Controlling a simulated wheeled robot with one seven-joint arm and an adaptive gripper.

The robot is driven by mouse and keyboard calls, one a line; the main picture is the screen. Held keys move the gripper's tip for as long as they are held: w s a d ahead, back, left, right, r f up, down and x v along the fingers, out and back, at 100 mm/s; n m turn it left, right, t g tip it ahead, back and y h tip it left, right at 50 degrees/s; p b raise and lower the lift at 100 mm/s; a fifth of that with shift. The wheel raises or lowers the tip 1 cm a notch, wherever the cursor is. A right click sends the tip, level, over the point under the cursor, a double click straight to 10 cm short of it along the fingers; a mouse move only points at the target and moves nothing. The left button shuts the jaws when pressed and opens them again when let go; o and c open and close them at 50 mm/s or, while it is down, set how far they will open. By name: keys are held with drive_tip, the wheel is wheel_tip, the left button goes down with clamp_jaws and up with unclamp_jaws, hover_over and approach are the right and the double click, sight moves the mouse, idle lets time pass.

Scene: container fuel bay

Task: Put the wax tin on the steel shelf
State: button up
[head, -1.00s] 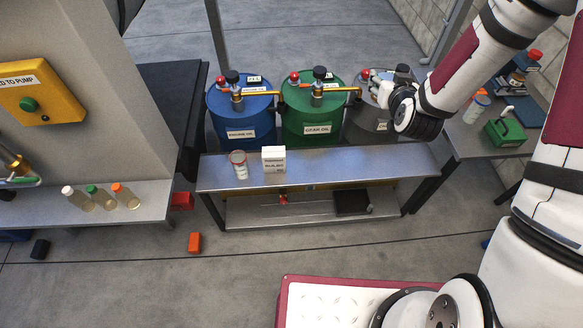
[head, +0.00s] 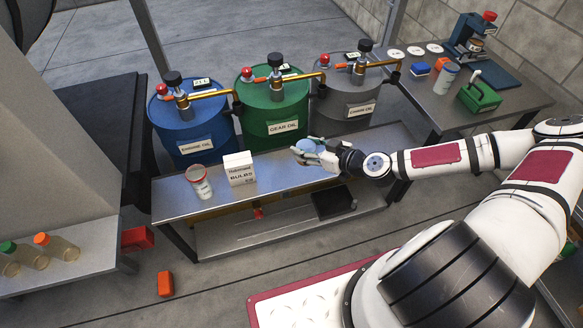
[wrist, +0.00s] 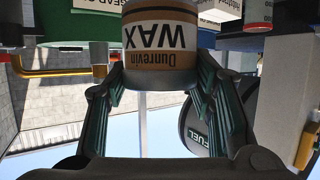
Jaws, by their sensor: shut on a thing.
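The wax tin (wrist: 160,48), brown and white with "Dunrevin WAX" on its label, sits upside down in the wrist view, between my two fingers. The gripper is over the right part of the steel shelf (head: 278,178), in front of the grey drum. I cannot tell whether the tin touches the steel.
A white bulbs box (head: 238,168) and a red-and-white tub (head: 200,183) stand on the steel shelf's left half. Blue (head: 185,125), green (head: 272,108) and grey (head: 346,102) drums with pumps stand behind it. Bare steel lies between the box and my gripper.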

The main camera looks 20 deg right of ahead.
drive_tip(key=s+d+f+n+g+y+b, duration=0.25)
drive_tip(key=f+n+g+b, duration=0.3)
drive_tip(key=b, duration=0.35)
drive_tip(key=s+d+f+n+g+y+b, duration=0.1)
drive_tip(key=d+f+n+g+y+b, duration=0.1)
drive_tip(key=f+n+g+y+b, duration=0.5)
drive_tip(key=w+a+m+t+h+b, duration=0.1)
drive_tip(key=w+a+b, duration=0.1)
drive_tip(key=w, duration=0.2)
drive_tip(key=w+a+m+t+h+b, duration=0.1)
drive_tip(key=w+a, duration=0.1)
drive_tip(key=w, duration=0.3)
drive_tip(key=w+a+m+t+h+b, duration=0.1)
drive_tip(key=w+a+b, duration=0.1)
drive_tip(key=w, duration=0.2)
drive_tip(key=shift+w+a+f+t+b, duration=0.2)
drive_tip(key=shift+w+a+t+b, duration=0.05)
drive_tip(key=shift+a+b, duration=0.1)
drive_tip(key=f+b, duration=0.1)
drive_tip(key=f, duration=0.2)
drive_tip(key=shift+w+a+f+b, duration=0.2)
drive_tip(key=shift+w+f+b, duration=0.15)
drive_tip(key=shift+w+b, duration=0.05)
drive_tip(key=o, duration=1.3)
drive_tip(key=shift+c, duration=0.2)
